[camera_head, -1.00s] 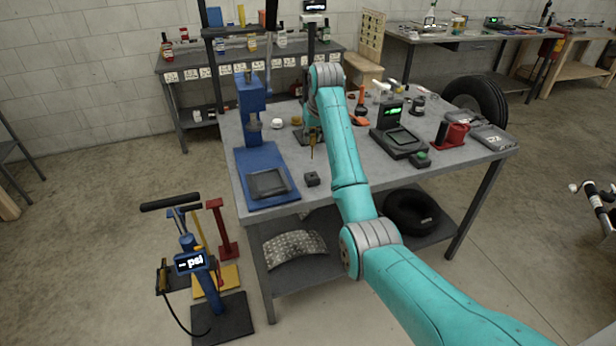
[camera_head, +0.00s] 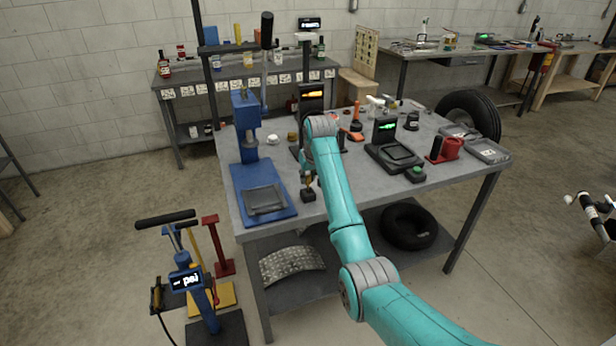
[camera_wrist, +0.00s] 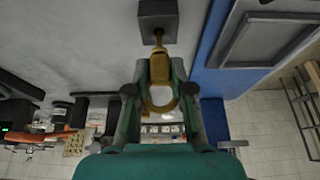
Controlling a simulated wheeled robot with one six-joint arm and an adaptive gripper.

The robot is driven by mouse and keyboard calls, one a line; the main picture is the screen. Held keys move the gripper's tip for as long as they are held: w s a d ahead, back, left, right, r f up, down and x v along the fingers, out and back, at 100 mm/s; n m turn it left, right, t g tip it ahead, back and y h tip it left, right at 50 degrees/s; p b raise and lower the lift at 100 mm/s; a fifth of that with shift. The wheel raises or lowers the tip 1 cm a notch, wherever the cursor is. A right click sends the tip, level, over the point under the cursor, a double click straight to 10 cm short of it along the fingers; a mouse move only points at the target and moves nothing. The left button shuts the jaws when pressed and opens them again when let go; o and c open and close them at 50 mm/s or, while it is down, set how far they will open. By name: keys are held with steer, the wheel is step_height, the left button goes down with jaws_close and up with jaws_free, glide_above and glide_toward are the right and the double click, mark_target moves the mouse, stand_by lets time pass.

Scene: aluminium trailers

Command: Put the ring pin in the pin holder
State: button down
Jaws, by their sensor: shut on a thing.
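The brass ring pin (camera_wrist: 160,70) is between the fingers of my gripper (camera_wrist: 159,92), which is shut on it. Its ring end lies between the fingers and its thin shaft points away from them. The pin holder, a small dark block (camera_wrist: 158,14), is at the top of the wrist view, in line with the shaft. The shaft's end meets the block's face there; I cannot tell how deep it sits. In the head view the holder (camera_head: 308,196) stands on the table right of the blue press base, with the pin (camera_head: 309,183) upright just above it.
The blue press (camera_head: 246,125) and its blue base plate (camera_head: 285,213) with a grey pad stand close on the left. A dark scale with a green display (camera_head: 386,129) stands to the right.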

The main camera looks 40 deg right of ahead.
steer(key=c, duration=1)
jaws_free()
steer(key=shift+f, duration=0.1)
steer(key=v, duration=1.2)
steer(key=shift+r, duration=0.2)
